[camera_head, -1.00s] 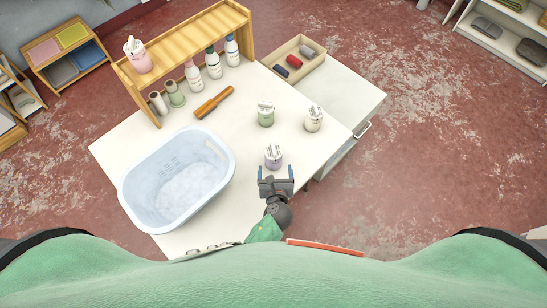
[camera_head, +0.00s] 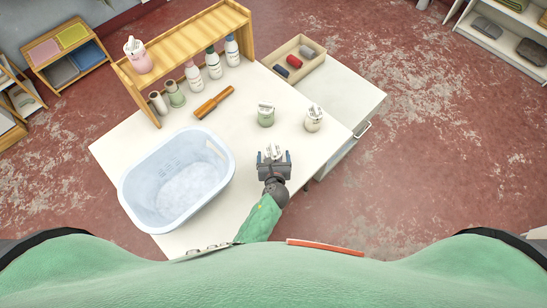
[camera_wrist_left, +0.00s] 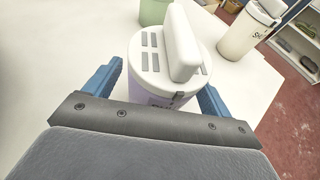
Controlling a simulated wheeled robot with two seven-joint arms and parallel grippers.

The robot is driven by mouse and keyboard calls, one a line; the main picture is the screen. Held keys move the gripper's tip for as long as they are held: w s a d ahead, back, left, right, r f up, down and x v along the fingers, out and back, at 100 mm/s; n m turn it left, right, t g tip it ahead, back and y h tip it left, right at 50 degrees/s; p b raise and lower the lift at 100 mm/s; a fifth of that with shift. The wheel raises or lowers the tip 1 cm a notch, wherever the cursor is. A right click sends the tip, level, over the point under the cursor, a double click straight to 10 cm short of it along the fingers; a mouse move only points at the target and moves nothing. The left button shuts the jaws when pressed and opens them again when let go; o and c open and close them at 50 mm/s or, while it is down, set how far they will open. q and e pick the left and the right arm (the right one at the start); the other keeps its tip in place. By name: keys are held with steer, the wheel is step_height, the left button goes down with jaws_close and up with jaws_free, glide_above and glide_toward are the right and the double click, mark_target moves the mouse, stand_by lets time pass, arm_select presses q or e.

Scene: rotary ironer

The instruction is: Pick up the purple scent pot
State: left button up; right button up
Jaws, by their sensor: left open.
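The purple scent pot (camera_wrist_left: 160,92) has a white slotted lid with a raised white handle. In the left wrist view it stands upright on the white table, between the two blue fingers of my left gripper (camera_wrist_left: 163,85), with the fingers apart on either side. In the head view my left gripper (camera_head: 274,158) is over the pot's near side and hides its body; only the white lid (camera_head: 273,151) shows. My right gripper is out of view.
A green pot (camera_head: 265,117) and a cream pot (camera_head: 313,121) stand just beyond on the white table (camera_head: 240,131). A light blue basin (camera_head: 140,193) is to the left. A brush (camera_head: 213,103) lies farther back, before a wooden shelf (camera_head: 186,43).

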arm_select(q)
steer(key=c, duration=1.1)
step_height(320, 180, up, 10)
steer(key=shift+r, duration=0.1)
step_height(320, 180, down, 7)
steer(key=shift+f, duration=0.1)
steer(key=shift+f, duration=0.1)
stand_by(0.4)
steer(key=shift+f, duration=1.2)
steer(key=shift+f, duration=0.2)
steer(key=o, duration=0.8)
